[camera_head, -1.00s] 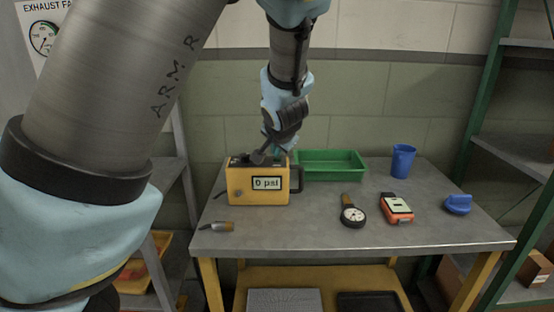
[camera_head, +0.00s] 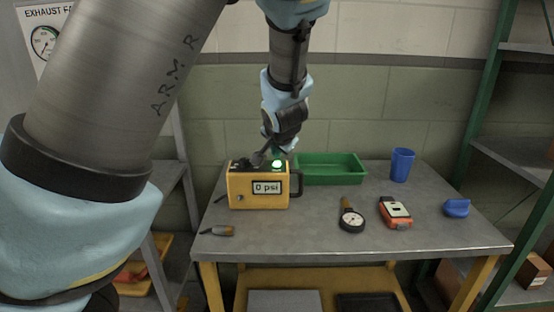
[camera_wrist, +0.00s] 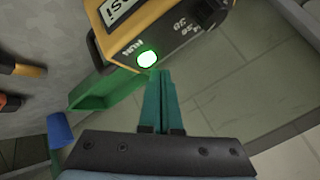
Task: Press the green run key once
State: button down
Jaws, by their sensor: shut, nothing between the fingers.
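The yellow box (camera_head: 258,190) stands on the workbench, its front display reading "0 psi". The green run key (camera_head: 277,164) glows bright green on the top of the box. In the wrist view the lit run key (camera_wrist: 147,58) sits beside the word RUN. My gripper (camera_wrist: 160,76) is shut and empty, its teal fingers together. Its tips appear just beside the lit key in the wrist view; I cannot tell whether they touch it. In the head view my gripper (camera_head: 268,157) is over the top of the box, partly hidden by the wrist.
A green tray (camera_head: 330,169) stands behind the box. A small grey-orange piece (camera_head: 217,231) lies at front left. The front middle is clear.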

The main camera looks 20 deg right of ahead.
aim_at(276, 167)
jog(key=shift+r, duration=0.2)
notch_tip(276, 167, up, 5)
jog(key=p, duration=0.5)
jog(key=shift+f+p, duration=0.1)
jog(key=shift+p, duration=0.25)
dwell(1.1)
